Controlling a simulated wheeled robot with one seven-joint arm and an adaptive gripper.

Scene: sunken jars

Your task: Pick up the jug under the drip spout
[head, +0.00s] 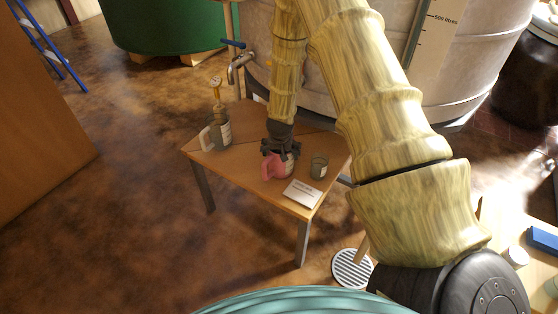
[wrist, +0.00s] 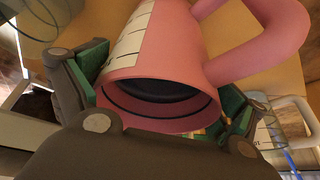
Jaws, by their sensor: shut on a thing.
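A metal tap spout (head: 236,70) with a blue lever sticks out from the big pale vat, behind and left of my gripper.
A greyish jug (head: 222,130) with a white handle stands at the table's back left. A glass beaker (head: 319,167) stands close right of the pink jug, and a white card (head: 301,193) lies in front. The wooden table (head: 246,179) has bare room at front left.

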